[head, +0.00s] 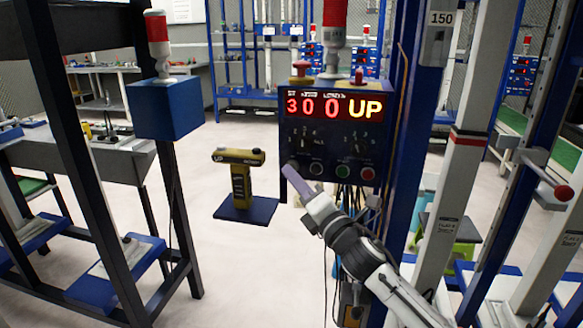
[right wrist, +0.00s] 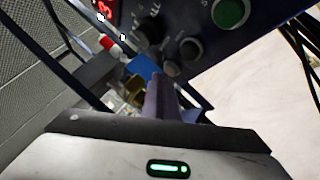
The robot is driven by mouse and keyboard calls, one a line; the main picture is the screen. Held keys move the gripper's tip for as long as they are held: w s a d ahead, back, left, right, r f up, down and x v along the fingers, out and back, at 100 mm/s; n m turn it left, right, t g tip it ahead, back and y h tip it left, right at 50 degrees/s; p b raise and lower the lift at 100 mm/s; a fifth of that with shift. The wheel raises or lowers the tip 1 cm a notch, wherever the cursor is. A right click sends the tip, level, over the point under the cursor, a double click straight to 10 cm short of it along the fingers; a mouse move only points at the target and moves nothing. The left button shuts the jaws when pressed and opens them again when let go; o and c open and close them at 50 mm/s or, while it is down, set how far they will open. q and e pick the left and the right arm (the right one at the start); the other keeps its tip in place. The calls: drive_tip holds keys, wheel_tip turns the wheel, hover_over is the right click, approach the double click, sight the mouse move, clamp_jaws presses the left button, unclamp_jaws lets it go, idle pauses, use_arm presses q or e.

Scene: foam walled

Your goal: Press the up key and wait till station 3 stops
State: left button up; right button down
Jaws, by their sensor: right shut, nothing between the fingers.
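The blue control box (head: 333,137) hangs on a dark blue post. Below are rotary knobs and a bottom row of round keys, including a grey key (head: 316,168), a green key (head: 342,171) and a red key (head: 368,174). My right gripper (head: 288,172) is shut and empty, its fingertips at the box's lower left corner, over the leftmost key. In the right wrist view the fingers (right wrist: 161,92) point at a dark key (right wrist: 172,68); I cannot tell whether they touch it. My left gripper is out of view.
A yellow and black T-shaped piece marked "UP" (head: 240,180) stands on a blue plate (head: 246,210) left of the box. Red mushroom buttons (head: 301,70) and a red lamp (head: 334,14) sit on top. Blue frames flank the pale floor (head: 235,258).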

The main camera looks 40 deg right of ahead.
drive_tip(key=shift+s+a, duration=0.3)
drive_tip(key=shift+a, duration=0.05)
drive_tip(key=shift+s+a+p, duration=0.4)
drive_tip(key=shift+s+a, duration=1.2)
drive_tip(key=shift+a, duration=0.3)
